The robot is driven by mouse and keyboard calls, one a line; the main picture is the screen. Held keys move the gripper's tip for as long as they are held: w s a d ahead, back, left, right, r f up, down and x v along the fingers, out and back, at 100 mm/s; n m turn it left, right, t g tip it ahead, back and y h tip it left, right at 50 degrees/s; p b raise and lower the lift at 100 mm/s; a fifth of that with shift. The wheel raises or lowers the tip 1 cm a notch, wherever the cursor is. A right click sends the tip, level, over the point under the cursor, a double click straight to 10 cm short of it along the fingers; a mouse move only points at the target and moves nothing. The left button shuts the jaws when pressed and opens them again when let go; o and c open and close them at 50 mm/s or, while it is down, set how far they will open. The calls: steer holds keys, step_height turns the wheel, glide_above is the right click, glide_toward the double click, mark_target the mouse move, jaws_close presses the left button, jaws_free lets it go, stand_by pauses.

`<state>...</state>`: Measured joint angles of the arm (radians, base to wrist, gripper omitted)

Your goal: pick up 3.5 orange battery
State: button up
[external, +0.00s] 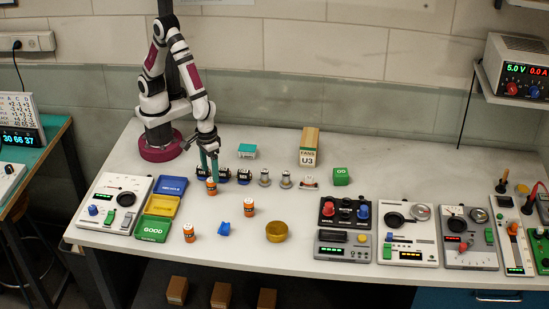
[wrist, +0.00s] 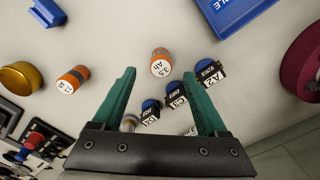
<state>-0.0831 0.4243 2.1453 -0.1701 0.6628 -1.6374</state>
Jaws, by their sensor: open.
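The 3.5 orange battery (wrist: 161,62) has a white top marked 3.5 and stands on the bench. In the wrist view it shows between the tips of my open teal fingers (wrist: 160,74). In the external view my gripper (external: 209,176) points down at the same battery (external: 211,187), close behind and above it. The fingers are apart with nothing between them that I can see held. A second orange battery (external: 249,207) stands to the right, and a third (external: 189,232) stands nearer the front.
Blue, yellow (external: 162,207) and green trays lie to the left. Instrument panels fill the right.

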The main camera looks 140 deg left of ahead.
mark_target(211, 180)
step_height(211, 180, down, 5)
steer(key=shift+s+f, duration=0.1)
steer(key=shift+f, duration=0.05)
jaws_close()
